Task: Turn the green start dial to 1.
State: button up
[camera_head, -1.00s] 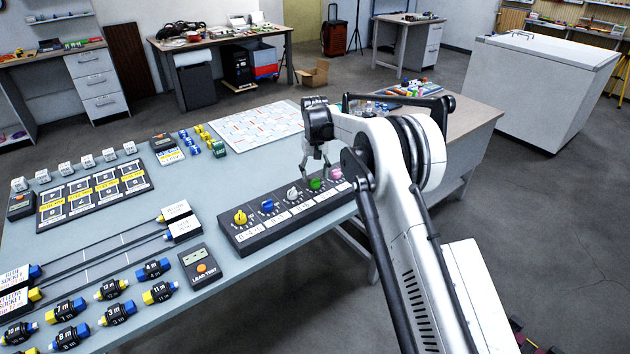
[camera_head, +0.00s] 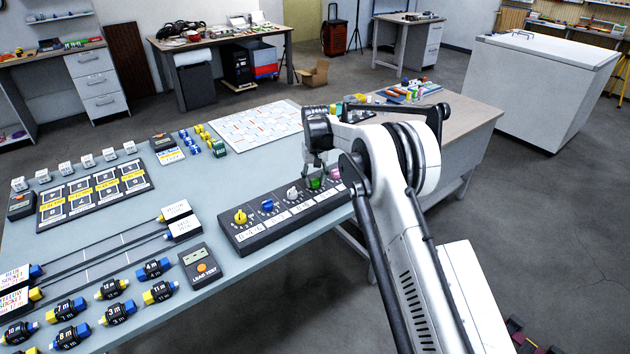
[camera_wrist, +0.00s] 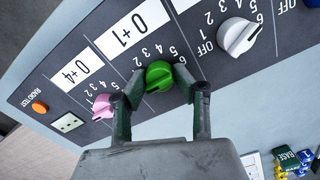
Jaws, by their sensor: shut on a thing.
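The green start dial (camera_head: 315,183) is on the dark dial panel (camera_head: 240,240), between a white dial (camera_head: 292,192) and a pink dial (camera_head: 335,173). In the wrist view the green dial (camera_wrist: 159,76) sits between the two fingers of my gripper (camera_wrist: 160,97), which are shut on it. Printed numbers show around the dial, some hidden by the fingers. Which number its pointer marks cannot be told. In the head view my gripper (camera_head: 318,170) comes down onto the dial from above and partly hides it.
A yellow dial (camera_head: 240,217) and a blue dial (camera_head: 267,206) are on the same panel. The wrist view shows the white dial (camera_wrist: 238,37) and pink dial (camera_wrist: 102,106) close on either side. The lead test box (camera_head: 200,265) stands left of the panel.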

jog(key=shift+m+b, duration=0.3)
jog(key=shift+f+m+b, duration=0.1)
jog(key=shift+m+b, duration=0.85)
jog(key=shift+m, duration=0.25)
jog(key=shift+m+b, duration=0.7)
jog(key=shift+m, duration=0.7)
jog(key=o, duration=1.1)
jog(key=shift+r, duration=0.2)
notch_tip(320, 180, up, 12)
jog(key=shift+f, duration=0.1)
